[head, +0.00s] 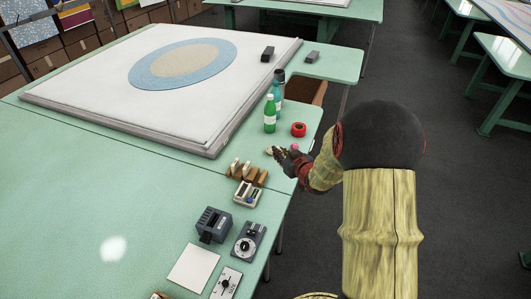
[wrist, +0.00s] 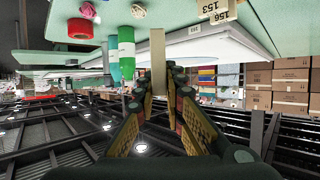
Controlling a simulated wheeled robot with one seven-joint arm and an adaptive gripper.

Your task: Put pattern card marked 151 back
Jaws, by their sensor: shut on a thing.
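My gripper (head: 283,153) is over the green table near its right edge. In the wrist view my gripper (wrist: 159,72) is shut on a narrow beige card (wrist: 158,48), seen nearly edge-on; its number cannot be read. In the head view the held card is too small to make out clearly. A wooden rack (head: 246,177) with several upright pale-topped cards stands on the table to the lower left of my gripper, apart from it. Tags reading 153 (wrist: 218,6) and 156 (wrist: 222,17) show at the top of the wrist view, which is upside down.
A green bottle (head: 270,114), a darker bottle (head: 278,90) and a red tape roll (head: 298,129) stand just beyond my gripper. The large framed cloth (head: 110,80) is at left.

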